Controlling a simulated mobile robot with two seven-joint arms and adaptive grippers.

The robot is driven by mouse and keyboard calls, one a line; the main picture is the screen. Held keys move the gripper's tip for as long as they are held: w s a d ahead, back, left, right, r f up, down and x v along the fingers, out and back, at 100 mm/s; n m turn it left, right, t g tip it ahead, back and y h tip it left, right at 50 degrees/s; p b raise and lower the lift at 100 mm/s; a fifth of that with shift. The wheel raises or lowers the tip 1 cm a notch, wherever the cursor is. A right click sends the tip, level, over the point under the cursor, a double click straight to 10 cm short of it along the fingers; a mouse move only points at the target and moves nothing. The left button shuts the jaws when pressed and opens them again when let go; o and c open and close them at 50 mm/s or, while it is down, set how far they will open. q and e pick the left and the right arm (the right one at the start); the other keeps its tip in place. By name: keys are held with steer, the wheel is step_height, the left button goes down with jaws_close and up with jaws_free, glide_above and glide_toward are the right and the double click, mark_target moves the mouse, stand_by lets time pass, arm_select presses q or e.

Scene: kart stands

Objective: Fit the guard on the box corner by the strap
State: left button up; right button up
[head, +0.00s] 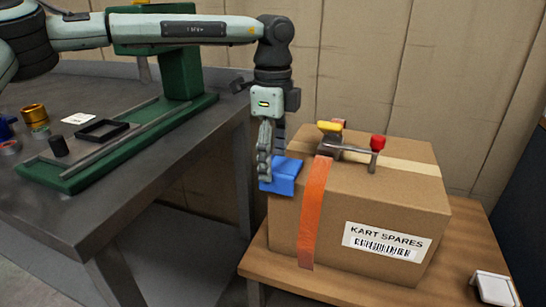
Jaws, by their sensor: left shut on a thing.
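The cardboard box (345,207) labelled "KART SPARES" sits on a small wooden table. An orange strap (312,215) runs over its top and down its front, left of the label. A blue guard (283,184) is at the box's upper left corner, left of the strap. My left gripper (265,165) points down from above and is shut on the guard. I cannot tell whether the guard is seated on the corner or just above it. My right gripper is not in view.
A strap ratchet with yellow and red knobs (377,143) stands on the box top. A white object (494,289) lies at the table's right. A dark metal bench (120,190) with a green press stand (181,80) and small parts is at left. A wall is behind.

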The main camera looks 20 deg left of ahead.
mark_target(273, 163)
arm_select(q)
steer(key=shift+f, duration=0.15)
steer(key=o, duration=0.8)
steer(key=shift+o, duration=0.2)
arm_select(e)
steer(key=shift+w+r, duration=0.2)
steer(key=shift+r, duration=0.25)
arm_select(q)
step_height(273, 163, up, 2)
step_height(273, 163, up, 10)
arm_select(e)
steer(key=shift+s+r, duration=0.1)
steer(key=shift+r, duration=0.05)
